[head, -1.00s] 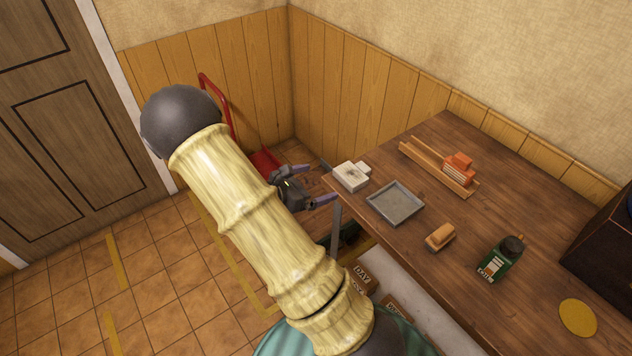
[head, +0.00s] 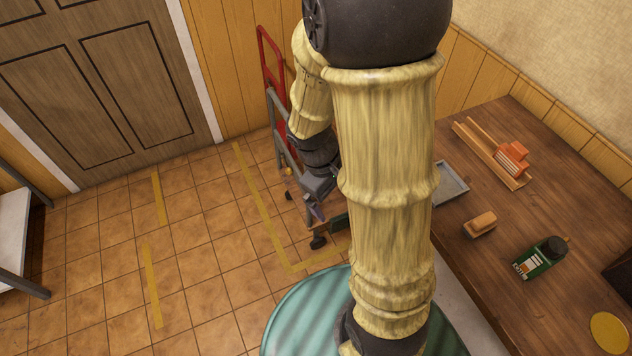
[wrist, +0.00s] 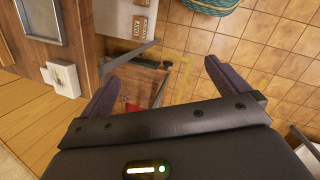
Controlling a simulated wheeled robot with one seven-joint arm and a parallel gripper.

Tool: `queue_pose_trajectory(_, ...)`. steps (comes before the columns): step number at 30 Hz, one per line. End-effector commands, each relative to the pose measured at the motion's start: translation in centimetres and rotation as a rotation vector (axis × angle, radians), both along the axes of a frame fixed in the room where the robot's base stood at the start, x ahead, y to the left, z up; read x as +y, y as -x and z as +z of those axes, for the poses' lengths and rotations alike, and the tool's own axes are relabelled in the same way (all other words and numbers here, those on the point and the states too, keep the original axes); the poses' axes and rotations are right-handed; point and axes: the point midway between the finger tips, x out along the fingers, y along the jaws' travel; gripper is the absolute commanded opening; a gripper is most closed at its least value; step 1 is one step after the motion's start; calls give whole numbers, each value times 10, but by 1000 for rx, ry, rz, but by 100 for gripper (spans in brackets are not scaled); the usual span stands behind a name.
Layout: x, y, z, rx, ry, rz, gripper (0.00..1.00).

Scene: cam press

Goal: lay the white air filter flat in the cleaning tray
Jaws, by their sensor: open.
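The white air filter (wrist: 64,79), a blocky white piece with a dark smudge on its face, lies at the table's edge in the wrist view. In the head view my arm hides it. The grey cleaning tray (head: 452,184) is on the table, partly behind my arm; it also shows at the top left of the wrist view (wrist: 62,22). Its visible part looks empty. My gripper (wrist: 160,75) is open with nothing between its fingers. It is off the table's edge, over the floor side, apart from the filter and tray. In the head view it is small and partly hidden (head: 317,210).
A red hand truck (head: 268,62) stands by the wall. Tiled floor is open at left.

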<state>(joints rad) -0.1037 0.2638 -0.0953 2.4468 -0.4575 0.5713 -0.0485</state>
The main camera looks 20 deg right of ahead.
Motion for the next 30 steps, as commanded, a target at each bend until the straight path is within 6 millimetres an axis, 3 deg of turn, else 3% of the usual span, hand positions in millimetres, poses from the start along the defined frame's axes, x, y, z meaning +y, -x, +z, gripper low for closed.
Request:
queue_pose_trajectory(4, 31, 1, 27, -217, -176, -244, 100)
queue_pose_trajectory(9, 46, -2, 46, -359, -283, -408, 100)
queue_pose_trajectory(20, 48, -3, 50, -374, -296, -433, 100)
queue_pose_trajectory(27, 48, -3, 83, -374, -296, -432, 100)
queue_pose_trajectory(30, 48, -3, 86, -373, -296, -431, 100)
